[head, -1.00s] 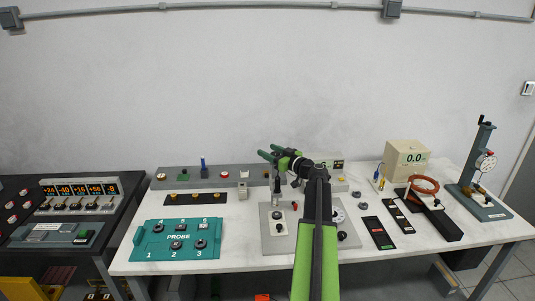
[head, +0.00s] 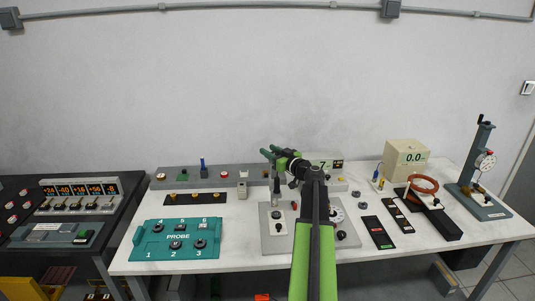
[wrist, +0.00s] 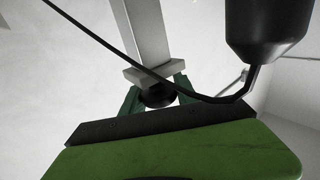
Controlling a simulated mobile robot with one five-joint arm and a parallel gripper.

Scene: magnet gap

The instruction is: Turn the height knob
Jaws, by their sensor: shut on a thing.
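My gripper (head: 268,152) is at the top of a slim grey post (head: 276,184) on a grey base plate (head: 267,238) at the middle of the bench. In the wrist view its two green fingers (wrist: 157,93) are shut on a round dark knob (wrist: 157,98), below a light grey column (wrist: 146,35). I take this to be the height knob. In the head view the knob is hidden by my gripper. A boxed display (head: 323,162) behind my arm shows a 7, with part of the reading covered.
A teal PROBE board (head: 178,254) lies to the left. My arm crosses the bench centre. A black cable and dark cylinder show close in the wrist view.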

